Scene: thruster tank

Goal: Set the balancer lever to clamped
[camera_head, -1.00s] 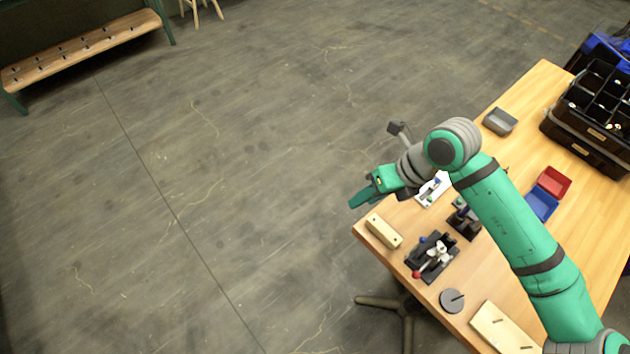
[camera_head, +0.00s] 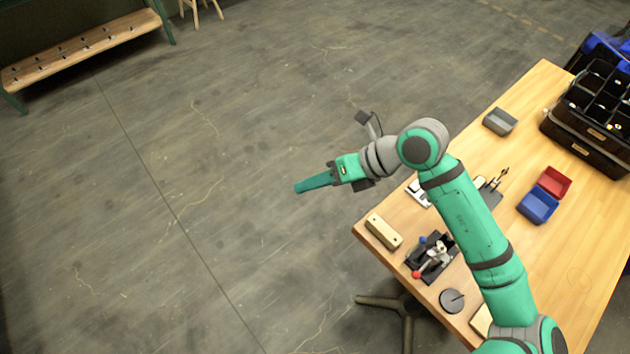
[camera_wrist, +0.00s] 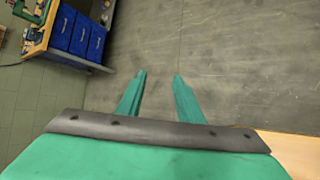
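My gripper (camera_head: 312,184) is stretched out past the table's left edge, above the bare floor. In the wrist view its two green fingers (camera_wrist: 160,85) stand apart with nothing between them. A black fixture (camera_head: 432,257) with a red-knobbed lever (camera_head: 417,274) and a blue knob (camera_head: 423,240) sits near the table's front left edge, below and to the right of my gripper, not touched by it. I cannot tell which of the levers on the table is the balancer lever. A white fixture (camera_head: 418,194) is partly hidden by my arm.
The wooden table (camera_head: 570,250) also bears a wooden block (camera_head: 383,231), a dark disc (camera_head: 452,301), red (camera_head: 554,182) and blue (camera_head: 537,206) bins, a grey bin (camera_head: 500,121) and a black organizer (camera_head: 590,120).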

